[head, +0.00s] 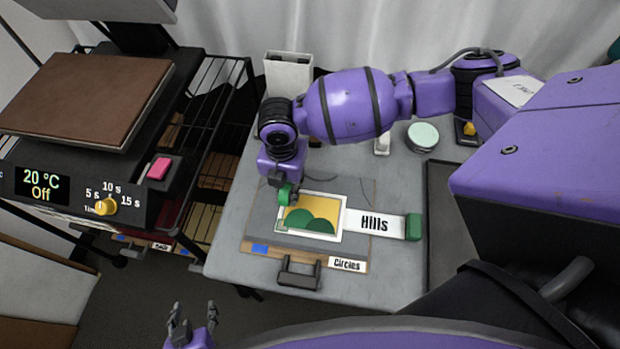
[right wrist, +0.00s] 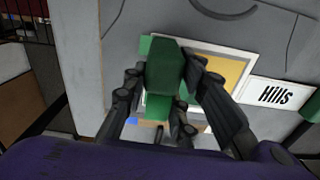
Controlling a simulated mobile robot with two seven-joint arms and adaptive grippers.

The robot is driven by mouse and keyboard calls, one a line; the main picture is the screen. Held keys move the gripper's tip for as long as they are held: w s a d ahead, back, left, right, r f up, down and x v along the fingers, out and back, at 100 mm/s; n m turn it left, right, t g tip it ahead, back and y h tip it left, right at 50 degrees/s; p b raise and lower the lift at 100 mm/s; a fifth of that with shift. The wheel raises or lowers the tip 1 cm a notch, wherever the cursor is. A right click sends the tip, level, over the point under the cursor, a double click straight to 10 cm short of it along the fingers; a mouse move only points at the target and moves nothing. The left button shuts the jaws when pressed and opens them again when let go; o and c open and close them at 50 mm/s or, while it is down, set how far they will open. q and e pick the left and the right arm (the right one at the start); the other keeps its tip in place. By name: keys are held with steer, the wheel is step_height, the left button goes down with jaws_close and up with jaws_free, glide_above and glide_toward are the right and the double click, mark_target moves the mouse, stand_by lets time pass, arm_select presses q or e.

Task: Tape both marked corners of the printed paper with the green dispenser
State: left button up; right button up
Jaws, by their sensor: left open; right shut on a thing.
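The printed paper (head: 333,208) lies on the table, with a white border, a yellow ground and green rounded hills. It also shows in the right wrist view (right wrist: 228,70). My right gripper (head: 281,182) is shut on the green dispenser (head: 284,195), at the paper's upper left corner. In the right wrist view the dispenser (right wrist: 165,66) is between the fingers and covers part of the paper's left side. I cannot tell whether it touches the paper. The corner marks cannot be made out. My left gripper (head: 190,327) is open and empty, low at the left, away from the table.
A white strip reading "Hills" (head: 373,222) with a green end lies right of the paper. A "Circles" label (head: 347,264) and a dark handle (head: 299,272) are at the front edge. A heat press (head: 92,100) stands left; a round pale green tin (head: 422,137) sits behind.

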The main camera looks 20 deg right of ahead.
steer(key=shift+w+r+p, duration=0.2)
steer(key=shift+r+p, duration=0.45)
steer(key=shift+r, duration=1.3)
steer(key=shift+s+r, duration=0.1)
steer(key=shift+r, duration=0.8)
arm_select(q)
steer(key=shift+t, duration=0.4)
steer(key=w+r, duration=0.1)
steer(key=r, duration=0.1)
steer(key=w+r, duration=0.1)
steer(key=shift+w+d, duration=0.25)
steer(key=shift+w, duration=0.1)
steer(key=shift+s+a, duration=0.1)
steer(key=shift+a, duration=0.15)
steer(key=shift+d, duration=0.15)
arm_select(e)
steer(key=shift+f, duration=0.1)
